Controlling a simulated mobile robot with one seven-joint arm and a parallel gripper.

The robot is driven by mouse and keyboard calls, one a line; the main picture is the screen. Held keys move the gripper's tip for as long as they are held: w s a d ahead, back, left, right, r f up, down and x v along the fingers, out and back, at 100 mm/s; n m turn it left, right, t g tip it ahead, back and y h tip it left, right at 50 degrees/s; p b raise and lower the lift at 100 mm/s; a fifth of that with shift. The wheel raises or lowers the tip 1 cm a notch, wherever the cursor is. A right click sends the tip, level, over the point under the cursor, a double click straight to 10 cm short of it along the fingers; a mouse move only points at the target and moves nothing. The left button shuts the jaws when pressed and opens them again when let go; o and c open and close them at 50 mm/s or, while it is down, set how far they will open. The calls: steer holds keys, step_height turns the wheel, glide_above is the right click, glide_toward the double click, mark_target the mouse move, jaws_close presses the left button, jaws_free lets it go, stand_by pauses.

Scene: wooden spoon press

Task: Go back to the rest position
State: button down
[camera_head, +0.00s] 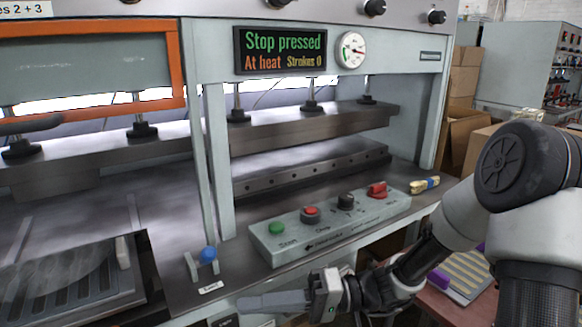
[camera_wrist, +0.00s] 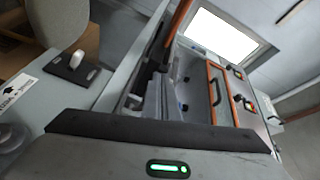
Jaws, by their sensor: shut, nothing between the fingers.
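My gripper (camera_head: 243,302) is at the lower middle of the head view, its fingers together and pointing left, with nothing held. It is in front of and below the press's control box (camera_head: 325,233), apart from its buttons. The box carries a green button (camera_head: 276,228), a red button (camera_head: 311,212), a black knob (camera_head: 345,200) and a red switch (camera_head: 377,189). The display (camera_head: 281,50) reads "Stop pressed", "At heat" and "Strokes 0". In the wrist view a dark bar and grey housing with a green light fill the bottom; the fingertips cannot be made out there.
The press's upper platen (camera_head: 320,122) is above the lower block (camera_head: 315,170), with a gap between. A blue-knobbed lever (camera_head: 208,254) stands left of the control box. A dark tray (camera_head: 75,285) lies lower left. Cardboard boxes (camera_head: 463,130) stand behind my arm at right.

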steer(key=s+d+f+m+h, duration=0.1)
steer(key=s+d+h, duration=0.6)
steer(key=h, duration=0.4)
steer(key=s+d+r+m+t+h, duration=0.1)
steer(key=d+r+m+t+h, duration=0.2)
steer(key=d, duration=0.4)
steer(key=s+d+r+m+t+h, duration=0.1)
steer(key=s+d+r+t+h, duration=0.1)
steer(key=d+r+t+h, duration=0.3)
step_height(320, 180, up, 28)
steer(key=d+y+p, duration=0.1)
steer(key=p, duration=2.6)
steer(key=shift+w+r+p, duration=0.25)
steer(key=shift+p, duration=0.1)
